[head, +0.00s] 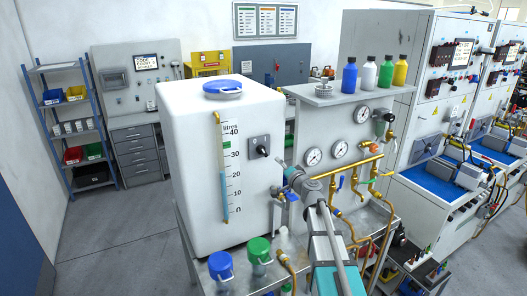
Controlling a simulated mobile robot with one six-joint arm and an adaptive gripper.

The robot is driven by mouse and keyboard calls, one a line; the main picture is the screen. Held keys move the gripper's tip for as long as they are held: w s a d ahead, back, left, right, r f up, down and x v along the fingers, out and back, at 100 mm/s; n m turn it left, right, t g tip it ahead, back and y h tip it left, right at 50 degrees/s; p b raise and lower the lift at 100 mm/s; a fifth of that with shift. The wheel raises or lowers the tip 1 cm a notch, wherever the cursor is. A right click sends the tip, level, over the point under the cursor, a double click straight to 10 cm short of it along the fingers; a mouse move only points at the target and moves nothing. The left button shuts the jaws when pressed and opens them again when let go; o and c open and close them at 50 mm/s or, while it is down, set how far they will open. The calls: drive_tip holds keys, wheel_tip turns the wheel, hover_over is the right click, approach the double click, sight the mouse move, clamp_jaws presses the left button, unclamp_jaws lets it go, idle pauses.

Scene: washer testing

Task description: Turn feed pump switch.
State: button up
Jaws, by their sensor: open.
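A dark rotary switch (262,151) on a small grey plate is on the right part of the white tank's front. It is likely the feed pump switch; its label is too small to read. The white tank (195,120) has a blue lid and a litre scale with a blue column. My gripper (283,167) is just right of and below the switch in the picture, its fingers toward the plate. It is open with nothing seen between its fingers. Whether a finger touches the switch, I cannot tell.
A grey gauge panel (345,125) with brass pipes and valves stands right of the tank, close to my arm. Several coloured bottles stand on its top. Blue- and green-capped containers (221,266) stand in front. Open floor (110,235) lies at the left.

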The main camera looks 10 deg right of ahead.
sight(264, 151)
drive_tip(key=shift+w, duration=0.1)
drive_tip(key=x, duration=1.3)
drive_tip(key=shift+w+a, duration=0.2)
drive_tip(key=shift+w, duration=0.1)
drive_tip(key=c, duration=1)
